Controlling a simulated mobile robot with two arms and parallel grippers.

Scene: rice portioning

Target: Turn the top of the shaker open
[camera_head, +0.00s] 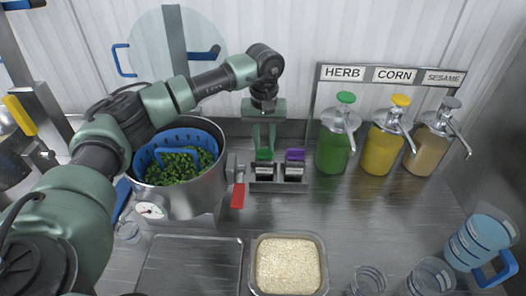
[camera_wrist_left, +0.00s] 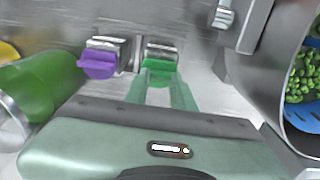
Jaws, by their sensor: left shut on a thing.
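Two small shakers stand side by side in a dark metal holder (camera_head: 279,187). One has a green top (camera_head: 264,155), the other a purple top (camera_head: 295,155). My left gripper (camera_head: 264,148) points down from above and is shut on the green top. In the left wrist view, the fingers of my left gripper (camera_wrist_left: 163,84) meet the green top (camera_wrist_left: 157,68), and the purple top (camera_wrist_left: 98,66) stands free beside it. Whether the green top is turned open cannot be told. My right gripper is not in view.
A steel pot (camera_head: 196,203) with a blue basket of greens stands left of the shakers, its red-handled valve (camera_head: 238,195) close by. Green, yellow and tan pump bottles (camera_head: 335,152) stand to the right. A rice tray (camera_head: 258,282) is in front. The counter right of it is partly clear.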

